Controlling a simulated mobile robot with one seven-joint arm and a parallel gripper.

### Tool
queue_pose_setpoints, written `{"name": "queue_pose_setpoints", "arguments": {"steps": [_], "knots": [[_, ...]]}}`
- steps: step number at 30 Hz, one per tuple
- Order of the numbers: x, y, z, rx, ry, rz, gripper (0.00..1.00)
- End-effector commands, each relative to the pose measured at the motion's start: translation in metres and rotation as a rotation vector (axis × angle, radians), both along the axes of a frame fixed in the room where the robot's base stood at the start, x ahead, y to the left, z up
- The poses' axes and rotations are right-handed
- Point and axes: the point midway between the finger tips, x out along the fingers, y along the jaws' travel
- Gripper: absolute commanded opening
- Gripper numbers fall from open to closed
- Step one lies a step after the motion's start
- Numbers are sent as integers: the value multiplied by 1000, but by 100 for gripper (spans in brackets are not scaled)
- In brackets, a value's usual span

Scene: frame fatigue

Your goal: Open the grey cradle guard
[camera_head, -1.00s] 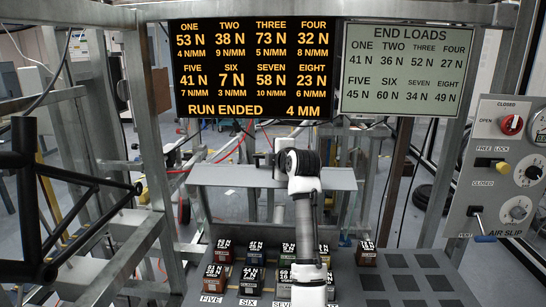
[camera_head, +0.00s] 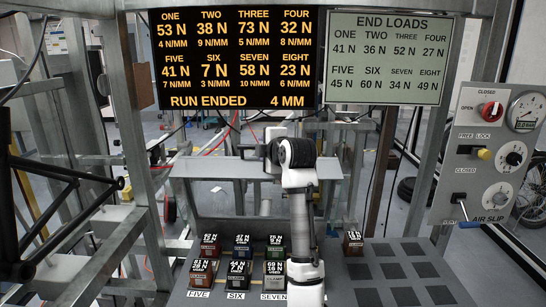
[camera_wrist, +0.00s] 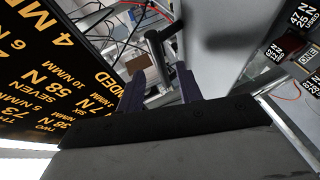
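The grey cradle guard appears to be the wide grey panel (camera_head: 205,168) across the middle of the head view, behind my arm. In the wrist view a large grey surface (camera_wrist: 215,40) is at the upper right, probably the same guard. A grey bar with a crosspiece (camera_wrist: 158,72) stands between the dark purple fingers of my gripper (camera_wrist: 160,92). The fingers are apart, one on each side of the bar; I cannot tell whether they touch it. In the head view my arm's black joint hides most of the gripper.
Labelled blocks (camera_head: 243,246) stand in rows on a grey bench (camera_head: 345,285) below. A control panel (camera_head: 488,165) with knobs and levers is at the right. A black bike frame (camera_head: 60,175) is at the left. The black display (camera_head: 232,60) reads RUN ENDED.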

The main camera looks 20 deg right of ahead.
Motion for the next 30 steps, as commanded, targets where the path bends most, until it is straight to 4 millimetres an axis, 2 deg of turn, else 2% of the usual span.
{"name": "queue_pose_setpoints", "arguments": {"steps": [1,6,12,17,26,29,30], "knots": [[-13,-2,-1,-3,-5,-2,36],[-49,-5,11,-3,-4,-1,36],[-76,-8,21,-2,-2,0,36],[-84,-7,24,-1,-1,1,36],[-85,-7,24,-1,0,1,36],[-79,9,24,16,-22,12,36],[-75,23,24,33,-44,22,36]]}}
